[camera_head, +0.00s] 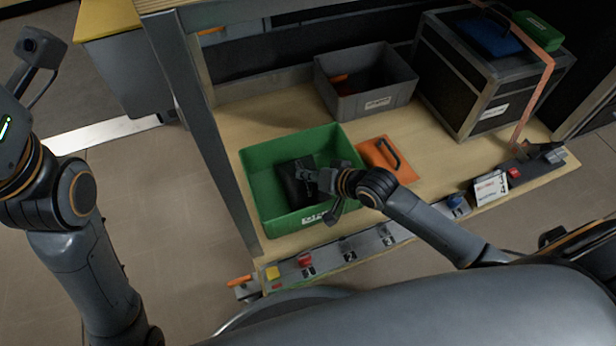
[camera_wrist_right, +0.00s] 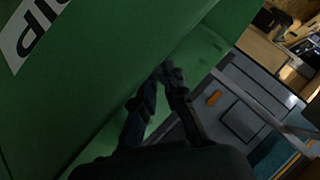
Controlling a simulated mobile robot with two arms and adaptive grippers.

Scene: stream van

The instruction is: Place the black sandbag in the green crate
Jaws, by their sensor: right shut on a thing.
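The green crate (camera_head: 281,226) stands on the wooden shelf in the middle of the head view. Its green walls fill much of the right wrist view (camera_wrist_right: 95,70). My right gripper (camera_head: 308,176) reaches over the crate's right side and is shut on the sandbag. I cannot tell whether the bag touches the crate floor. In the wrist view the gripper fingers (camera_wrist_right: 160,98) are dark, and the bag is hard to make out. My left arm is at the left edge, its fingertips out of view.
An orange case (camera_head: 372,153) with a black handle lies just right of the crate. A grey bin (camera_head: 378,102) stands behind it. A large black case (camera_head: 455,90) with an orange strap is at the right. Several coloured switches line the shelf's front edge.

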